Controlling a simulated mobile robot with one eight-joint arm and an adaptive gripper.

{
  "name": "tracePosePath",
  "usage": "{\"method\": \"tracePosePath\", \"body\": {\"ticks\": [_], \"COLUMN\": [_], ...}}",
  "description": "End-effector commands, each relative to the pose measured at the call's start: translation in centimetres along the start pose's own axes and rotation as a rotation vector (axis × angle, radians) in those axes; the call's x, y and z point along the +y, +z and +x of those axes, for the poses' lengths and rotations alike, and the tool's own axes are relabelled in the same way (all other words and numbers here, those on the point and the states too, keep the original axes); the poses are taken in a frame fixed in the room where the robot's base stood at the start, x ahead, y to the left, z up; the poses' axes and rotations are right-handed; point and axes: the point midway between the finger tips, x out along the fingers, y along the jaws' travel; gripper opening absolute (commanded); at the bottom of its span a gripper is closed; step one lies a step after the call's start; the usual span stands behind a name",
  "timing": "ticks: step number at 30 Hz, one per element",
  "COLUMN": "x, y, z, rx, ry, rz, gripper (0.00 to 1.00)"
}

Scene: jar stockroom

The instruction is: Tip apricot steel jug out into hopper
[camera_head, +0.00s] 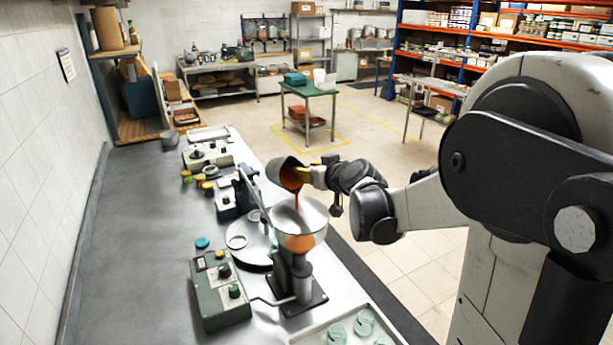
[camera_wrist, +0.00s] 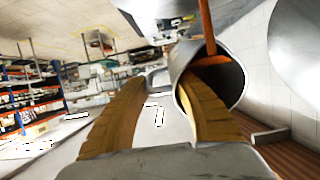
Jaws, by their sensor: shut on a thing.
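The steel jug (camera_head: 280,169) is tipped far over above the hopper (camera_head: 312,217), with orange content at its mouth. It also shows in the wrist view (camera_wrist: 232,95), lying on its side with its mouth visible. An orange stream (camera_head: 297,200) runs from the jug's lip down into the hopper. The hopper is a wide bowl on a stand, and orange shows in its lower part. My gripper (camera_head: 306,174) is shut on the jug; in the wrist view its ribbed yellow fingers (camera_wrist: 158,95) are at the jug's handle side. The exact contact is partly hidden.
A green-grey control box (camera_head: 218,296) with knobs stands left of the hopper's base. A tray (camera_head: 330,335) with pale green jars lies at the front edge. Other bench devices (camera_head: 205,154) stand behind. The bench's left side (camera_head: 135,240) is clear.

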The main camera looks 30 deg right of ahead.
Motion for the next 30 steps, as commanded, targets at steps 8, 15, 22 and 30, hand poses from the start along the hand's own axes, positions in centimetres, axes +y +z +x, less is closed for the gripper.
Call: {"method": "tracePosePath", "body": {"ticks": [8, 15, 22, 30], "x": [0.1, 0.1, 0.1, 0.0], "y": [0.5, 0.5, 0.4, 0.3], "z": [-0.1, -0.5, -0.9, -1.2], "rx": [0.115, 0.214, 0.305, 0.410], "ry": [0.000, -0.001, -0.002, -0.004], "rz": [0.001, 0.000, 0.000, -0.002], "gripper": [0.00, 0.00, 0.00, 0.00]}}
